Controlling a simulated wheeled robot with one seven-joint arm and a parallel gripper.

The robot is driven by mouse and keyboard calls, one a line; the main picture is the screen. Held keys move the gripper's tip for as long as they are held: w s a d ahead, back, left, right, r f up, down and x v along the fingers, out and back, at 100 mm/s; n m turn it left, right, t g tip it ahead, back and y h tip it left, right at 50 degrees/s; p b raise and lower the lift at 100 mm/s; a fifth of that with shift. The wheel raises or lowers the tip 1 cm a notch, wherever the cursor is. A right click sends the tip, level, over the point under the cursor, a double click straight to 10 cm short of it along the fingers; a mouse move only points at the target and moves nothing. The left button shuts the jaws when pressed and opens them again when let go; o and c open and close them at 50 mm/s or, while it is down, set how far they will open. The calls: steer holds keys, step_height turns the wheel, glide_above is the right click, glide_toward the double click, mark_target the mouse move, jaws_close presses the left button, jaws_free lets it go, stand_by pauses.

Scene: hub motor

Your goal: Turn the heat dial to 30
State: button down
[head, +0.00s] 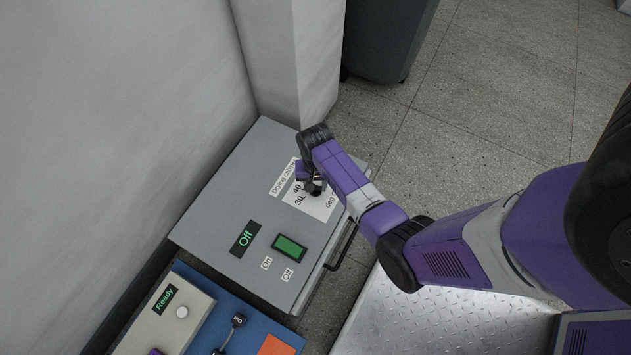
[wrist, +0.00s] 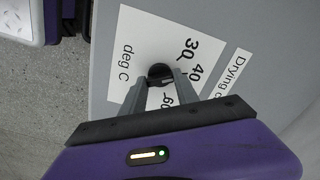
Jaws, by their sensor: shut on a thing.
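The heat dial (wrist: 160,73) is a small black knob on a white label (head: 321,207) marked 30, 40, 60 and "deg C", on the grey top of the drying cabinet (head: 207,205). My gripper (wrist: 161,80) is over the label with its two grey fingers shut on the dial, one on each side. In the head view my wrist covers most of the dial. The dial's pointer is hidden, so I cannot tell its setting.
The cabinet's display (head: 245,239) reads "Off", and a green rocker switch (head: 289,247) sits beside On and Off labels. A black handle (head: 342,248) is on the cabinet's front edge. A blue panel (head: 245,338) with a "Ready" box (head: 166,312) is at lower left. A wall is behind.

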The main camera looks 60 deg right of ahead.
steer(key=n+p, duration=0.2)
steer(key=n, duration=0.1)
steer(key=shift+r, duration=0.15)
steer(key=shift+n+p, duration=0.6)
steer(key=shift+n, duration=0.7)
steer(key=c, duration=0.9)
jaws_free()
step_height(320, 180, up, 7)
steer(key=p, duration=0.3)
steer(key=shift+r, duration=0.2)
